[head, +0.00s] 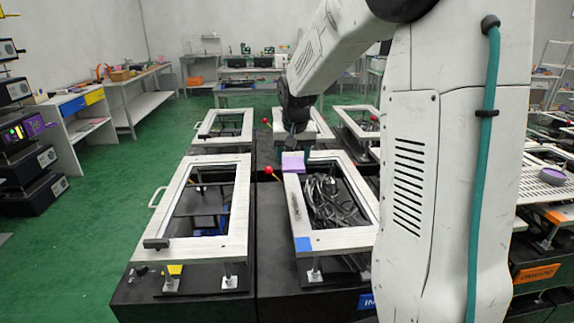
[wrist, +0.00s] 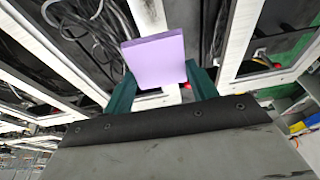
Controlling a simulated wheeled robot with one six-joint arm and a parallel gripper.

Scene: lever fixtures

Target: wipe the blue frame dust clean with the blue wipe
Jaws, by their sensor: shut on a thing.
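My gripper (head: 297,151) is shut on a lilac block-like pad (head: 293,163), at the far left corner of the near right white frame (head: 290,205). In the wrist view, the pad (wrist: 155,60) sits between the green fingers of my gripper (wrist: 160,82). I cannot tell whether the pad touches the frame. A flat blue patch (head: 303,244) lies on that frame's near left corner; I cannot tell whether it is a wipe or dust. The held pad looks lilac rather than blue. My arm hides part of the frame's right side.
Another white frame (head: 176,235) with a dark clamp stands to the left. Black cables (head: 327,200) fill the opening of the right frame. A red-knobbed lever (head: 269,171) stands between the two frames. More frames stand behind; green floor (head: 85,235) is clear at left.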

